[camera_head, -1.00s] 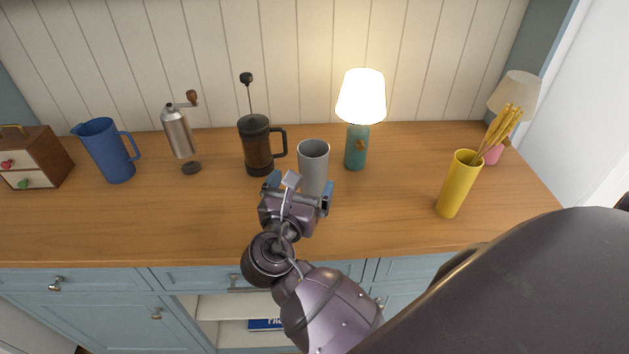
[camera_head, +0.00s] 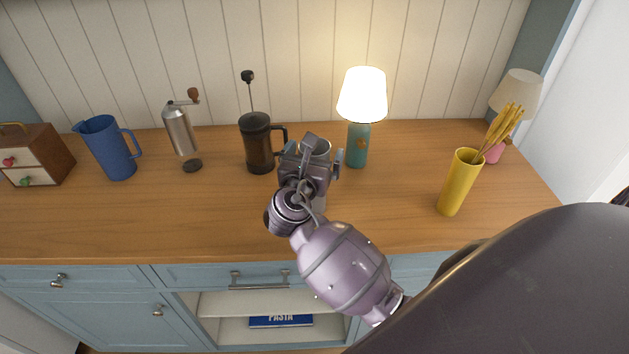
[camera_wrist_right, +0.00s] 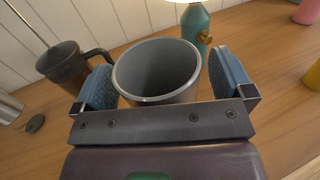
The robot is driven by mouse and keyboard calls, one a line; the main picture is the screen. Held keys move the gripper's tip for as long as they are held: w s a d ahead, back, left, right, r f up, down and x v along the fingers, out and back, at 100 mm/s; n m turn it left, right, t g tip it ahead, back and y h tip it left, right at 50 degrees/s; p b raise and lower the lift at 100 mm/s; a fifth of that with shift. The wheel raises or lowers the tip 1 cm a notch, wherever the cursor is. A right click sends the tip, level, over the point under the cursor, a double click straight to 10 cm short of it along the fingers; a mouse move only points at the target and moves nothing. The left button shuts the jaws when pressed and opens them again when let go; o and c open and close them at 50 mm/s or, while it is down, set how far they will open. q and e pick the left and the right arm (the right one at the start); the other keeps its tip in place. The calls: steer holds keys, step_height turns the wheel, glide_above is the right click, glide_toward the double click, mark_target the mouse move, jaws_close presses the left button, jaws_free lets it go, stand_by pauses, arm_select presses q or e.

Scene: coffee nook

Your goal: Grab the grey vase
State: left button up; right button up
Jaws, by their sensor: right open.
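The grey vase (camera_head: 317,149) stands on the wooden counter, mostly hidden behind my right gripper (camera_head: 311,167) in the head view. In the right wrist view the grey vase (camera_wrist_right: 157,70) shows its round open rim and hollow inside. My right gripper (camera_wrist_right: 163,84) is open, with one blue-padded finger on each side of the vase. A narrow gap shows between the vase and the right finger; the left finger is very near the vase wall. My left gripper is not in view.
A dark French press (camera_head: 258,146) stands just left of the vase, and a lit teal lamp (camera_head: 357,146) just right. A yellow vase with sticks (camera_head: 459,184) stands farther right. A grinder (camera_head: 181,131) and blue pitcher (camera_head: 107,149) are at left. The front counter is clear.

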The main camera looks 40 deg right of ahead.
steer(key=c, duration=1.4)
